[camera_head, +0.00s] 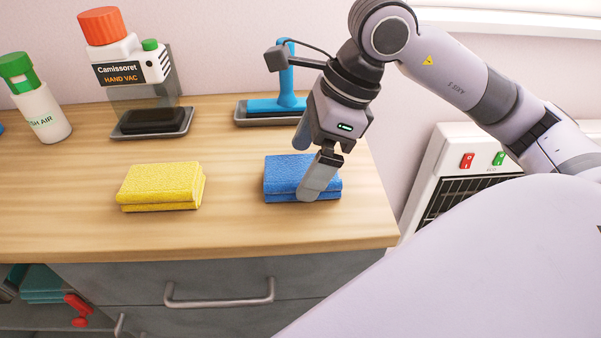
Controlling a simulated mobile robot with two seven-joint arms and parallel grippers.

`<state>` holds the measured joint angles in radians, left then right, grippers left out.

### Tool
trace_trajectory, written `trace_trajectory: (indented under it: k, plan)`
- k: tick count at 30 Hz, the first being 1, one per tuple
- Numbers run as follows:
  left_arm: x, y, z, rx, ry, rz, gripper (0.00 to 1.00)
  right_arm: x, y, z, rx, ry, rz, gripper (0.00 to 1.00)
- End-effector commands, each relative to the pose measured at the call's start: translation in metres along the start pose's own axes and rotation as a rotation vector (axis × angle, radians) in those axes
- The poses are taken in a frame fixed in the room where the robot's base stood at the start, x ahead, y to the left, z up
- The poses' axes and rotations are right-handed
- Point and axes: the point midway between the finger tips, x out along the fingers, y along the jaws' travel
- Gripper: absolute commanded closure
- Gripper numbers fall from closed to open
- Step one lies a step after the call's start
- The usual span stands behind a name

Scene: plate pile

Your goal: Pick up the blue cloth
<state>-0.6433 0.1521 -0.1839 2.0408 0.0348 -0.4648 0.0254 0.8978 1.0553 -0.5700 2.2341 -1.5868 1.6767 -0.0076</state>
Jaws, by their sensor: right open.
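A folded blue cloth (283,178) lies on the right part of the wooden counter. My right gripper (309,168) comes down over it from above and behind. Its jaws are open; one finger is in front of the cloth's right part and hides some of it, the other is partly seen beyond the cloth's back edge. I cannot tell whether the fingers touch the cloth. My left gripper is not in view.
A folded yellow cloth (160,187) lies to the left on the counter (235,225). Behind stand a hand vacuum (135,65) on a tray, a blue-handled tool (287,85) on another tray, and a green-capped bottle (38,105). The counter's right edge is close to the blue cloth.

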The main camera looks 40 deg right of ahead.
Motion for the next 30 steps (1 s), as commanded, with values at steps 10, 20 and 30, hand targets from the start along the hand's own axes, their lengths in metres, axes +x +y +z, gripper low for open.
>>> trace_trajectory:
  k: [10, 20, 30]
  plan:
    - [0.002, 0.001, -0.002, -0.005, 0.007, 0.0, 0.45, 0.024, 0.0, 0.0, 0.0, -0.001, 0.0, 0.0]
    - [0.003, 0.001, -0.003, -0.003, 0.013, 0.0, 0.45, 0.024, 0.0, 0.0, 0.0, -0.001, 0.0, 0.0]
    - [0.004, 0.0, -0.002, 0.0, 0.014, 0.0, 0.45, 0.025, 0.0, -0.001, 0.0, -0.001, 0.0, 0.53]
